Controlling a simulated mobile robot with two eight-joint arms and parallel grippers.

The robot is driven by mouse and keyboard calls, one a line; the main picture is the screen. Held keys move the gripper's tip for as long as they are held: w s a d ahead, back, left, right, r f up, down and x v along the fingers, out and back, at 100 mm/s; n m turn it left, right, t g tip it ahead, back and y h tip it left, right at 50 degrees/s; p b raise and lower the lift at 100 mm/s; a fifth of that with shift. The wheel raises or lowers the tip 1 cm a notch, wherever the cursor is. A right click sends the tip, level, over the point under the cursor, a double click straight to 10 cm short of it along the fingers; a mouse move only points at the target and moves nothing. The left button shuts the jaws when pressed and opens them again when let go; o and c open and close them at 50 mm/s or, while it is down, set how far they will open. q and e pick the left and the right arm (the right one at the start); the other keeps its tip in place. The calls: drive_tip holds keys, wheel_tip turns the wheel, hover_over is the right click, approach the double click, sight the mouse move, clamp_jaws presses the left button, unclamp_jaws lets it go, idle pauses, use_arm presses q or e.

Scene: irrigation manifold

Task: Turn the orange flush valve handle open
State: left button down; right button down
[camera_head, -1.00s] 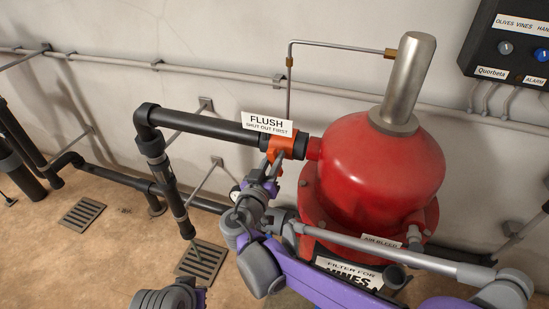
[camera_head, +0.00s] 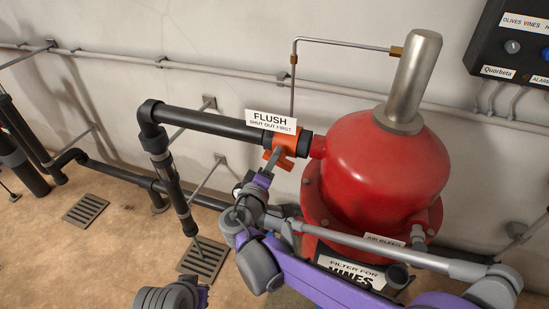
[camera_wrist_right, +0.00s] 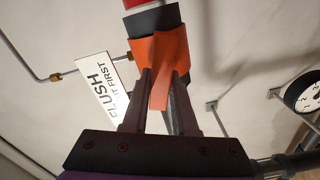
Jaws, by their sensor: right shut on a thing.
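The orange flush valve (camera_head: 284,146) sits on the black horizontal pipe just left of the red filter tank, under a white FLUSH sign (camera_head: 271,121). My right gripper (camera_head: 269,169) reaches up to the handle from below. In the right wrist view the orange handle (camera_wrist_right: 161,72) runs between the two fingers of the right gripper (camera_wrist_right: 164,98), which is shut on it. A part of my left arm shows at the bottom of the head view, but its gripper is out of sight.
The red filter tank (camera_head: 375,170) stands close right of the valve, with an air bleed fitting and a VINES label (camera_head: 350,272). A black vertical pipe (camera_head: 170,185) drops at left to a floor drain (camera_head: 203,260). A gauge (camera_wrist_right: 302,92) shows in the wrist view.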

use_arm(q)
drive_tip(key=shift+s+f, duration=0.15)
drive_tip(key=shift+f, duration=0.3)
use_arm(e)
drive_tip(key=shift+f+n, duration=0.15)
drive_tip(key=shift+n, duration=0.8)
drive_tip(key=shift+f+n, duration=0.1)
drive_tip(key=shift+n, duration=0.85)
drive_tip(key=c, duration=0.7)
unclamp_jaws()
use_arm(q)
drive_tip(key=shift+s+f+b, duration=0.35)
drive_tip(key=shift+f+b, duration=0.55)
use_arm(e)
drive_tip(key=v, duration=1.1)
drive_tip(key=shift+w+r, duration=0.1)
